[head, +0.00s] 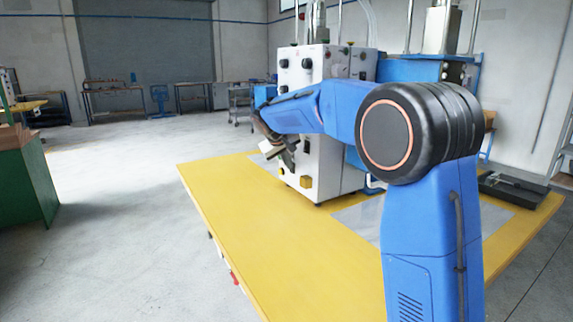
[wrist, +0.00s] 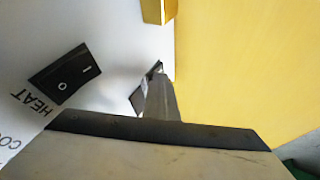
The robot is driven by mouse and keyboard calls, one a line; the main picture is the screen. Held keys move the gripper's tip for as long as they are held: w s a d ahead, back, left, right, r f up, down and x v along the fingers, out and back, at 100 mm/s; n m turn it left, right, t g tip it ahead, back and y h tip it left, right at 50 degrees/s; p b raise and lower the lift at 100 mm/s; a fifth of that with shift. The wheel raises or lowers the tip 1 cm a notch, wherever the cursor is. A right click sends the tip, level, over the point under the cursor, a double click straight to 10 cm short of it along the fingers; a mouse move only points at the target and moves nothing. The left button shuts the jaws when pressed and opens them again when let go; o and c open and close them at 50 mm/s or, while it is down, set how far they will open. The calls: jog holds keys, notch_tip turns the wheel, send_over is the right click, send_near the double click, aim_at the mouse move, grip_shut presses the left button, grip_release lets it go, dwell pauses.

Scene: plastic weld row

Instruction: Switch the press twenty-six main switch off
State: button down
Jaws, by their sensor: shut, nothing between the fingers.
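The press control box (head: 325,130) is a white cabinet on the yellow table, with knobs and gauges on its face. In the wrist view a black rocker switch (wrist: 64,74), marked O and I and labelled HEAT, sits on the white panel. My gripper (wrist: 157,72) is shut and empty, its fingers close to the panel, to the right of the HEAT rocker. A dark fitting (wrist: 136,101) beside the fingers is mostly hidden by them; I cannot tell if it is the main switch or if they touch. In the head view my gripper (head: 287,158) is at the box's lower front.
A yellow block (wrist: 153,11) sticks out from the panel near the fingertips. The yellow table (head: 240,215) is clear at the front left. A blue press frame (head: 410,70) stands behind the box. A dark flat tray (head: 515,190) lies at the right.

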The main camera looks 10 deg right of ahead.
jog(key=shift+r, duration=0.15)
jog(key=shift+r, duration=0.65)
jog(key=shift+a, duration=0.1)
